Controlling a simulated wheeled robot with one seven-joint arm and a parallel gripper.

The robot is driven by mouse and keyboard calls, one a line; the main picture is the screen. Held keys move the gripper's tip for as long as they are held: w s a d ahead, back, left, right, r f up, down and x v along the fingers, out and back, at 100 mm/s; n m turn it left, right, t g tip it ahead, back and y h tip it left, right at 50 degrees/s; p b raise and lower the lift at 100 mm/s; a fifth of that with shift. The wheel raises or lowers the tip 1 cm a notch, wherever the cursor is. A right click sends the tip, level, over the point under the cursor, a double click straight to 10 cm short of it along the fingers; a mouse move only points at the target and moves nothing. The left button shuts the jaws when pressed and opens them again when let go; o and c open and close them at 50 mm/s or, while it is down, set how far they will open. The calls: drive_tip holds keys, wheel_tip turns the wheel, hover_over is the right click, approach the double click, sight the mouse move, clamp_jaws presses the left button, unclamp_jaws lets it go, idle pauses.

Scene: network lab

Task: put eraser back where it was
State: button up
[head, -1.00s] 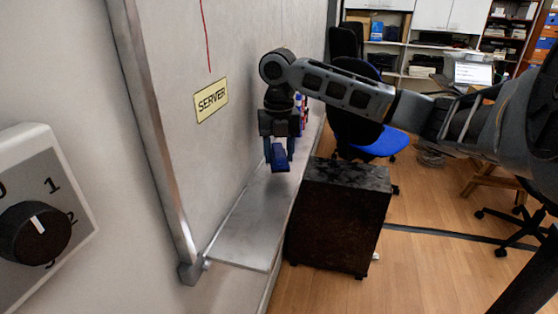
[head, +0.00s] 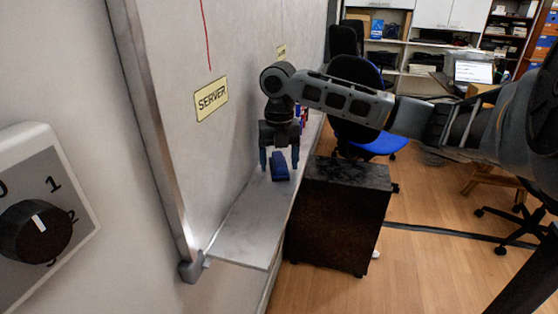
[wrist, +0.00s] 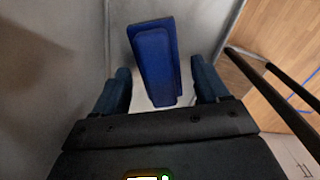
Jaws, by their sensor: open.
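The blue eraser (head: 280,167) lies on the metal tray (head: 240,229) under the whiteboard. My gripper (head: 279,164) is open just above and around the eraser, one finger on each side. In the wrist view the eraser (wrist: 154,62) shows between the two spread fingers of my gripper (wrist: 162,90), with a gap on each side. The eraser's underside is hidden.
The whiteboard (head: 240,60) with a yellow SERVER label (head: 211,100) stands along the left. Red and blue items (head: 302,118) are behind my gripper on the tray. A dark cabinet (head: 335,215) stands right of the tray. The near tray end is bare.

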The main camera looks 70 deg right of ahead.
sight(279, 159)
drive_tip(key=shift+r, duration=0.1)
wheel_tip(279, 159, up, 12)
idle(0.5)
idle(0.5)
